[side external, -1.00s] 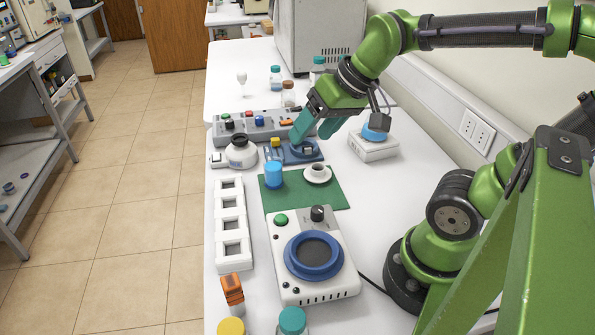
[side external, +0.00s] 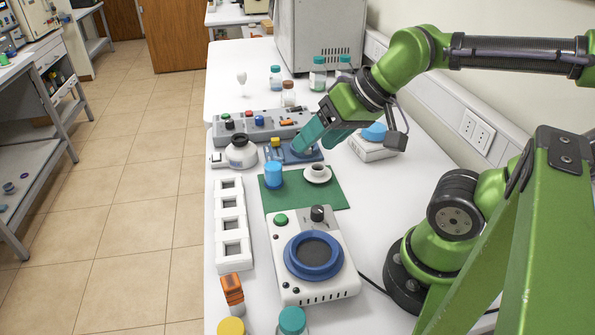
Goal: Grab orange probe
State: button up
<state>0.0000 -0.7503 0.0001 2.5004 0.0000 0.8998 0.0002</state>
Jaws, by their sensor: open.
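A small orange piece (side external: 286,122) shows at the right end of the grey panel, which looks like the orange probe, though it is too small to tell its shape. An orange-topped upright piece (side external: 232,288) stands at the front left of the bench. My gripper (side external: 315,145) has teal fingers pointing down and left, over the blue-ringed device. Its fingers are apart with nothing seen between them. It is to the right of and nearer than the orange piece on the panel, not touching it as far as I can see.
The grey panel (side external: 222,131) also carries green, black, red and blue knobs. A white box (side external: 372,150) is at right.

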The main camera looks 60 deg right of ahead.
jog(key=shift+c, duration=0.3)
jog(key=g+h, duration=0.1)
jog(key=g, duration=0.6)
send_over(230, 280)
notch_tip(230, 280, down, 4)
jog(key=m+h, duration=0.1)
jog(key=m, duration=0.2)
notch_tip(230, 280, down, 10)
jog(key=shift+w+a+f, duration=0.15)
jog(key=f, duration=0.5)
jog(key=shift+s+f, duration=0.1)
jog(key=shift+s, duration=0.1)
